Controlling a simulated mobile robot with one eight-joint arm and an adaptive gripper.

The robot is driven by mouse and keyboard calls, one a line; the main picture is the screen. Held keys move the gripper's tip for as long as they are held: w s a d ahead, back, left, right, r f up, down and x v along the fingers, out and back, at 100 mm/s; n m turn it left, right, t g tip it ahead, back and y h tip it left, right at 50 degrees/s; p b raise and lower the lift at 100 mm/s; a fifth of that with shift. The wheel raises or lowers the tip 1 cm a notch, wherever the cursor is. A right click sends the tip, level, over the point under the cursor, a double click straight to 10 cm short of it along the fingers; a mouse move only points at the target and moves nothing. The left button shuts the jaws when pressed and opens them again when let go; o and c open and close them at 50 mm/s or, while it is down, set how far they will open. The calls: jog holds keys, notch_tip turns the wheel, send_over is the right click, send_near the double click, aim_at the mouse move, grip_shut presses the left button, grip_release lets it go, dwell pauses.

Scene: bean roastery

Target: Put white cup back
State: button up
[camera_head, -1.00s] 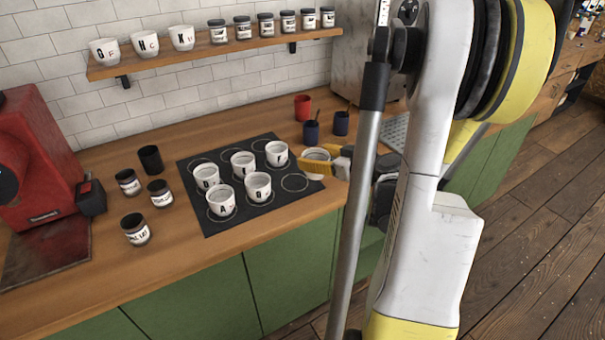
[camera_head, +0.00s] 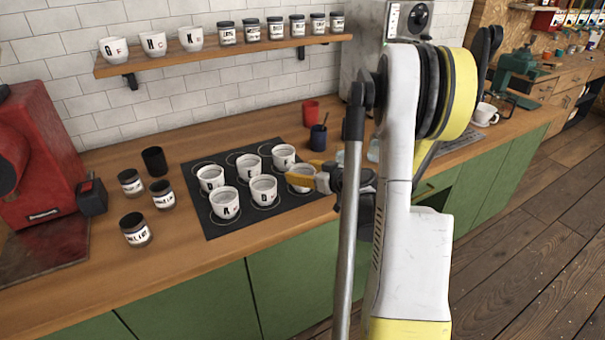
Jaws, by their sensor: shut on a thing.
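A white cup (camera_head: 299,179) is between the yellow fingers of my gripper (camera_head: 312,177), at the right end of the black mat (camera_head: 215,226). My gripper is shut on this cup, and its fingers and wrist hide part of it. I cannot tell whether the cup's base touches the mat. Several other white lettered cups stand upright on the mat's circles, such as the front cup (camera_head: 263,190) and the back cup (camera_head: 284,157), just left of the held one.
Dark jars (camera_head: 136,229) and a black cup (camera_head: 154,160) stand left of the mat. A red cup (camera_head: 311,112) and a dark blue cup (camera_head: 318,138) stand behind my gripper. A wall shelf (camera_head: 200,56) holds cups and jars.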

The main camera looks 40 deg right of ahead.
jog(key=shift+f, duration=0.2)
jog(key=o, duration=1.4)
jog(key=shift+r, duration=0.15)
